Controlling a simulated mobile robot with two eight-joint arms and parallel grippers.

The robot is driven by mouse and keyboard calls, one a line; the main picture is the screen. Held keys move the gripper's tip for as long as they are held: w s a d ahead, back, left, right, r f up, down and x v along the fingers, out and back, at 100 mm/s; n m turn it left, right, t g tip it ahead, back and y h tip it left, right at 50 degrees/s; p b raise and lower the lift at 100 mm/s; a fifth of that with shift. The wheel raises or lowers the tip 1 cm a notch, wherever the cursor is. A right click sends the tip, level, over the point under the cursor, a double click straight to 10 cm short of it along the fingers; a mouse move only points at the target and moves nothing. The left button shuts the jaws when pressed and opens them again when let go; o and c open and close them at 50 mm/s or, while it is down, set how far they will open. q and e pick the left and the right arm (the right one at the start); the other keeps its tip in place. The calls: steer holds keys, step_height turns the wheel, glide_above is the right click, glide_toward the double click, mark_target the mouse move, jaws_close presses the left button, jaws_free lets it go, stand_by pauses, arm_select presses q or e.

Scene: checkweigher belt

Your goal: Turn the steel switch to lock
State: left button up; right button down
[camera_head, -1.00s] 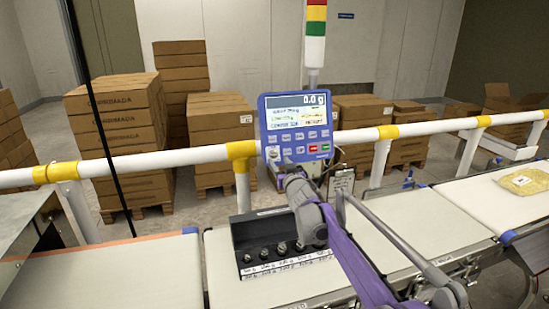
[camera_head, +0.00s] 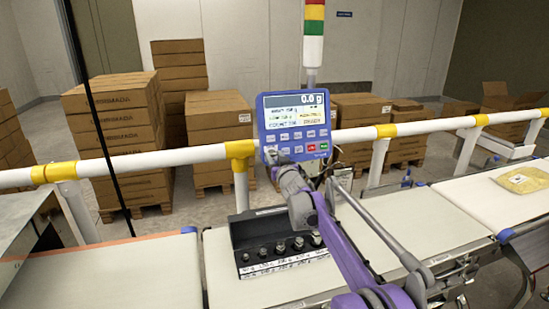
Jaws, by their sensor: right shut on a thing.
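The blue checkweigher control panel (camera_head: 296,125) stands on a post behind the belt, with a lit display and rows of keys. The steel switch at its lower left corner is hidden behind my right gripper (camera_head: 274,160). My right arm reaches up from the lower right, and the gripper is at that corner, shut on the switch; its fingertips are small and partly hidden by the wrist. The switch's angle cannot be made out. My left gripper is not in view.
A black tray of test weights (camera_head: 272,243) stands on the belt just below my right arm. A white rail (camera_head: 205,155) with yellow joints runs behind the belt. A yellow package (camera_head: 523,181) lies on the right belt. Stacked cartons (camera_head: 115,130) stand behind the rail.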

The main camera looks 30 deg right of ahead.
steer(key=shift+n, duration=0.4)
steer(key=n+y, duration=0.1)
steer(key=n, duration=0.2)
steer(key=shift+d+n+y, duration=0.1)
steer(key=shift+n+y, duration=0.2)
steer(key=shift+n, duration=0.1)
steer(key=n+y, duration=0.1)
steer(key=n, duration=0.4)
steer(key=shift+d+r, duration=0.1)
steer(key=n+p, duration=0.1)
steer(key=n, duration=0.1)
steer(key=n+g+y, duration=0.1)
steer(key=n, duration=0.2)
steer(key=shift+r+y+p, duration=0.1)
steer(key=shift+y+p, duration=0.2)
steer(key=shift+p, duration=0.1)
steer(key=n, duration=0.2)
steer(key=n+g+p, duration=0.1)
steer(key=n, duration=0.2)
steer(key=shift+g+y, duration=0.3)
steer(key=shift+n+p, duration=0.3)
steer(key=shift+n, duration=0.2)
steer(key=c, duration=0.8)
jaws_free()
steer(key=shift+o, duration=0.2)
